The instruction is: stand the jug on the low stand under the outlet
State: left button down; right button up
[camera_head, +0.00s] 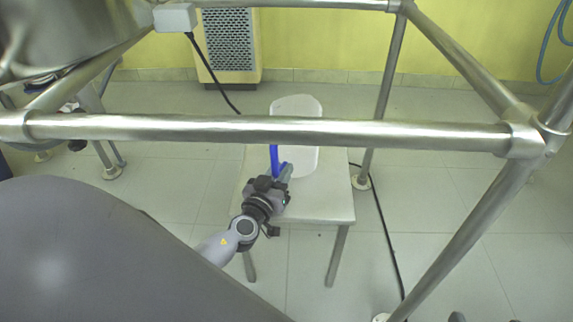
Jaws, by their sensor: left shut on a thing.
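The jug (304,162) is white with a blue handle (274,160). It is upright at the low stand (328,206), over the back part of its pale top. The frame's front bar crosses in front of the jug and hides its middle. I cannot tell whether its base touches the stand. My left gripper (283,173) reaches in from the lower left and is shut on the jug at its handle. I cannot make out the outlet. My right gripper is not in view.
A metal pipe frame surrounds the stand, with a front bar (400,134) across the view and a slanted post (465,235) at the right. A shiny vessel (60,32) is at the upper left. A black cable (386,232) lies on the floor right of the stand.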

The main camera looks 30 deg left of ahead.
pick_arm(q)
jog(key=c, duration=0.9)
grip_release()
jog(key=shift+s+f, duration=0.1)
jog(key=shift+c, duration=0.2)
jog(key=s+d, duration=0.2)
jog(key=s, duration=0.9)
jog(key=shift+s+d, duration=0.2)
jog(key=shift+s, duration=0.15)
